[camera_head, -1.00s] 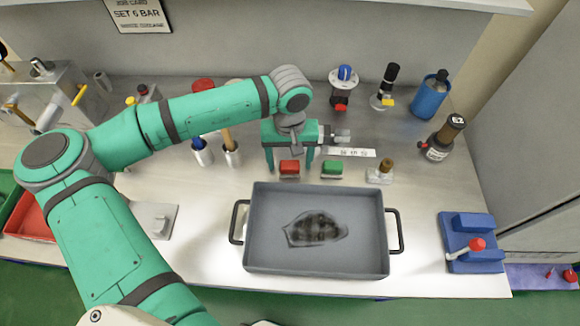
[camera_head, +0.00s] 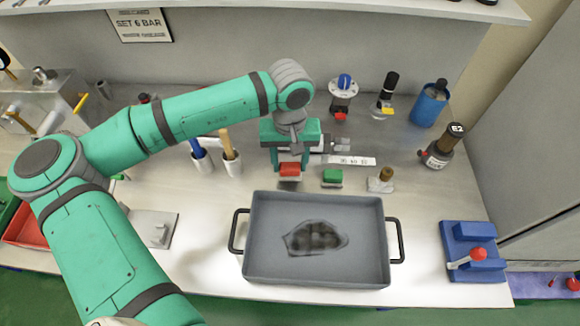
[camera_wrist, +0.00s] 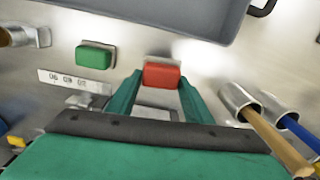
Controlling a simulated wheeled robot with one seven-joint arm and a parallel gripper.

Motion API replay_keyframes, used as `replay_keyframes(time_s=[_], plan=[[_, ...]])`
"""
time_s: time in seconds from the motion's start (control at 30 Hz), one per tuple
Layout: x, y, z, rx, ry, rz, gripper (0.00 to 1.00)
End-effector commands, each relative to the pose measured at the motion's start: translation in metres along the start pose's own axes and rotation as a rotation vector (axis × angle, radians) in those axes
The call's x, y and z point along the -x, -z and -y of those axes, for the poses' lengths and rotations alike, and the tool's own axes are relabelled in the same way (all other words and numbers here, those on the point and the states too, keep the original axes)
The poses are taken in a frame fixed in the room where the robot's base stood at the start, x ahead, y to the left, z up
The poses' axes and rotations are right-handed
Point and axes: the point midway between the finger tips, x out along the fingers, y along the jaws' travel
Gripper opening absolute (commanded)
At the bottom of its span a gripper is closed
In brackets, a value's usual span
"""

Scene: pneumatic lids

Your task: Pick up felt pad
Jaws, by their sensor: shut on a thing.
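Two small pads of one kind show, one red and one green, each with a grey piece beside or under it. The red pad (camera_head: 289,169), which I take as the felt pad, is between the fingers of my gripper (camera_head: 289,166). In the wrist view the red pad (camera_wrist: 161,76) shows between the tips of my two green fingers (camera_wrist: 157,88), which are shut on its sides. I cannot tell clearly whether it is clear of the bench. The green pad (camera_head: 332,177) sits apart to the right; it also shows in the wrist view (camera_wrist: 95,56).
A grey tray (camera_head: 262,270) with handles and a dark stain stands in front of my gripper. Two holders with tools (camera_head: 228,150) stand left of it. A label strip (camera_head: 352,160) and a small wooden-knobbed fitting (camera_head: 381,180) lie to the right. Bench at front right is partly clear.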

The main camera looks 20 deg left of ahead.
Motion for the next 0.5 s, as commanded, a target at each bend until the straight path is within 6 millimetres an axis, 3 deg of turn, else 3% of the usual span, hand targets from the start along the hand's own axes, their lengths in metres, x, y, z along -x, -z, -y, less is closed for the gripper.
replay_keyframes(time_s=[0.27, 0.5], plan=[[0.057, -0.040, 0.031, 0.002, -0.001, -0.002, 0.24], [0.079, -0.082, 0.062, 0.002, -0.001, 0.000, 0.24]])
